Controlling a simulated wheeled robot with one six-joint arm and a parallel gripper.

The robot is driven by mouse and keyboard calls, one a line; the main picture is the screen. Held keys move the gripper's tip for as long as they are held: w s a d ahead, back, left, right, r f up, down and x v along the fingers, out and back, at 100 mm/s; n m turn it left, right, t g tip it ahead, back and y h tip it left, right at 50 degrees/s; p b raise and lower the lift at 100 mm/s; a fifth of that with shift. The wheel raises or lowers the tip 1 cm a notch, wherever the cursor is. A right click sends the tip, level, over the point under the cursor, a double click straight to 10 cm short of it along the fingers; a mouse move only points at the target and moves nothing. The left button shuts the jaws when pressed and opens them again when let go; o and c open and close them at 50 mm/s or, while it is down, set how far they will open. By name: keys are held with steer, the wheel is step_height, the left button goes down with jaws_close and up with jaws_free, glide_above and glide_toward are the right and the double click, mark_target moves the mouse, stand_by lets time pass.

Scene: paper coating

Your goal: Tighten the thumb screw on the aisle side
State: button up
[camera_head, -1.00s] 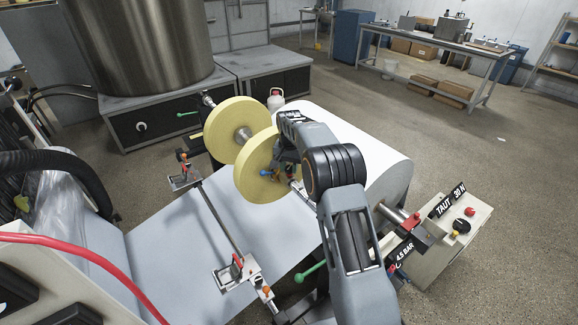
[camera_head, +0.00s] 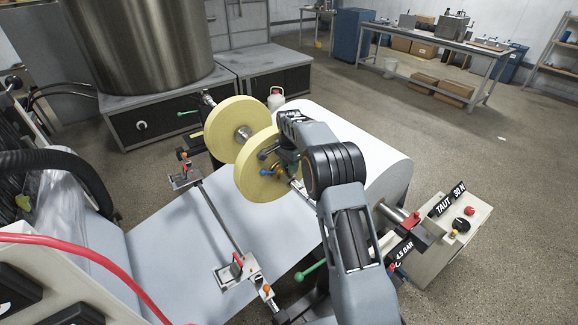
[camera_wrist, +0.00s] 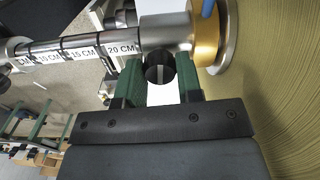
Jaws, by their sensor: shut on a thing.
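The thumb screw (camera_wrist: 160,73) shows in the wrist view as a dark round knob under the collar on the shaft. My gripper (camera_wrist: 158,66) is shut on it, with one green finger on each side. Beside it is a brass-coloured ring (camera_wrist: 207,36) with a blue part at its edge. In the head view my gripper (camera_head: 283,162) is at the near yellow roll (camera_head: 250,180), beside the blue part (camera_head: 265,172). My wrist hides the screw there.
The shaft (camera_wrist: 82,45) carries length labels, among them 15 CM and 20 CM. The far yellow roll (camera_head: 232,120) is on the same shaft. A wide white paper roll (camera_head: 390,160) lies right behind my arm. A control box (camera_head: 455,240) stands at the right.

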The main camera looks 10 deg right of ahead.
stand_by(0.4)
steer(key=o, duration=0.9)
steer(key=shift+r, duration=0.1)
step_height(320, 180, up, 14)
steer(key=shift+f, duration=0.2)
